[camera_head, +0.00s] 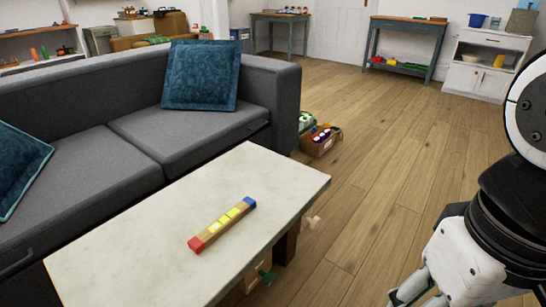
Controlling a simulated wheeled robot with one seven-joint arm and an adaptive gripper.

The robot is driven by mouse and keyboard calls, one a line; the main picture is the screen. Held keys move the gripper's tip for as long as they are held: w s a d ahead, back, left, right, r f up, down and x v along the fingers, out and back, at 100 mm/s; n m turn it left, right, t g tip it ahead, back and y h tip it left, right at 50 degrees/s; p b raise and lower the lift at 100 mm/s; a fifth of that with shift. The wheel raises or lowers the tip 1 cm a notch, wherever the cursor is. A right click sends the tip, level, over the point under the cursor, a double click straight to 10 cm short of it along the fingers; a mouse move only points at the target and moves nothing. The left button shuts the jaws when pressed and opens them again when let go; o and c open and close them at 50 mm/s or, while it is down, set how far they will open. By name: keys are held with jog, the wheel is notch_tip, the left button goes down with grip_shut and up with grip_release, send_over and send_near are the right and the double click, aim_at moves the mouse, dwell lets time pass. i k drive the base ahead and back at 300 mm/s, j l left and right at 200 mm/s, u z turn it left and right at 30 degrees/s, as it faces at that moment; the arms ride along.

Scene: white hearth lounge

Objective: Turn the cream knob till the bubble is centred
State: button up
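A spirit level (222,224) with a red end and a blue end lies diagonally on the pale table top (130,255). Its yellow-green windows face up, but the bubble is too small to make out. The cream knob (312,222) sticks out beside the table's right edge, below the top. A green knob (266,276) sits lower, by the table's near right side. My gripper (415,296) is at the bottom right, apart from the table and both knobs. Its lower part is cut off by the frame, so its opening is unclear.
A grey sofa (90,155) with blue cushions stands behind and left of the table. A cardboard box (320,143) of items is on the floor by the sofa's end. Wooden floor (385,170) is clear right of the table. Workbenches and a white cabinet (477,80) stand at the back.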

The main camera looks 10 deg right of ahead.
aim_at(315, 223)
jog(key=k+j+u, duration=0.1)
jog(key=j+u, duration=0.15)
jog(key=u, duration=0.25)
jog(key=i+l+u, duration=0.15)
jog(key=l+u, duration=0.15)
jog(key=l, duration=0.15)
jog(key=l+u, duration=0.25)
jog(key=l, duration=0.2)
jog(key=i+l+u, duration=0.1)
jog(key=l+u, duration=0.2)
jog(key=l, duration=0.25)
